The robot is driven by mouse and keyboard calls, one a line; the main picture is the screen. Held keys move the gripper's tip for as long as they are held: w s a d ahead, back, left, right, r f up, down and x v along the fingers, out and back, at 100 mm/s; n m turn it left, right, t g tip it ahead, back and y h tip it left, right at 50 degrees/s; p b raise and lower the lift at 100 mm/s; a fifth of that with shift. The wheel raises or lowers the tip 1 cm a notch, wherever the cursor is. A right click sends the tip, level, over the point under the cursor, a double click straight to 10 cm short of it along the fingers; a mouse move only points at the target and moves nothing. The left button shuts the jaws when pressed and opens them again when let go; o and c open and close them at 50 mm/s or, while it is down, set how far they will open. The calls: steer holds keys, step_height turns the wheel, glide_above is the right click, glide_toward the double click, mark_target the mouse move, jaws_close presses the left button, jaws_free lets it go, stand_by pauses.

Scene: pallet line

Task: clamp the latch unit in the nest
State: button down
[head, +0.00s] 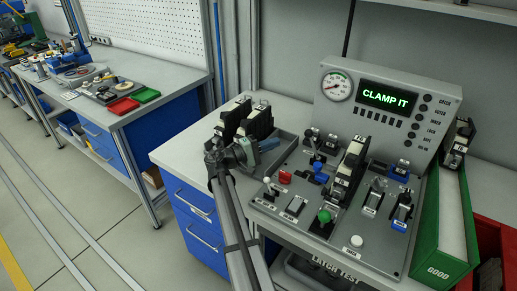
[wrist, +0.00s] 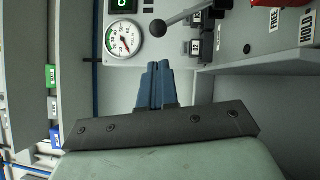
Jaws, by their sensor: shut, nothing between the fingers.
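A black and white latch unit (head: 348,168) stands in the middle of the test panel; the nest under it is mostly hidden. My gripper (head: 268,145) is left of the panel, over the parts tray, away from that unit. Its blue fingers (wrist: 157,85) are shut and empty in the wrist view. A red handle (head: 285,177) sits at the panel's left; the wrist view shows a red part (wrist: 268,3) at the top edge, near FREE and HOLD labels (wrist: 307,27). A lever with a dark ball (wrist: 158,28) shows above the fingertips.
A display (head: 388,97) reads CLAMP IT, beside a gauge (head: 337,86). The parts tray (head: 283,150) holds more latch units. A green GOOD bin (head: 440,262) with a latch unit and a red bin (head: 490,222) stand at the right.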

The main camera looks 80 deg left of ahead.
steer(key=x, duration=0.9)
steer(key=w+d+r+m+g, duration=0.3)
steer(key=w+d+m+g, duration=0.3)
steer(key=w+d+m, duration=0.2)
steer(key=shift+d+r+y, duration=0.25)
steer(key=shift+r+y, duration=0.05)
stand_by(0.8)
steer(key=shift+w, duration=0.15)
stand_by(0.3)
steer(key=v, duration=2)
steer(key=shift+r, duration=0.25)
steer(key=shift+a, duration=0.1)
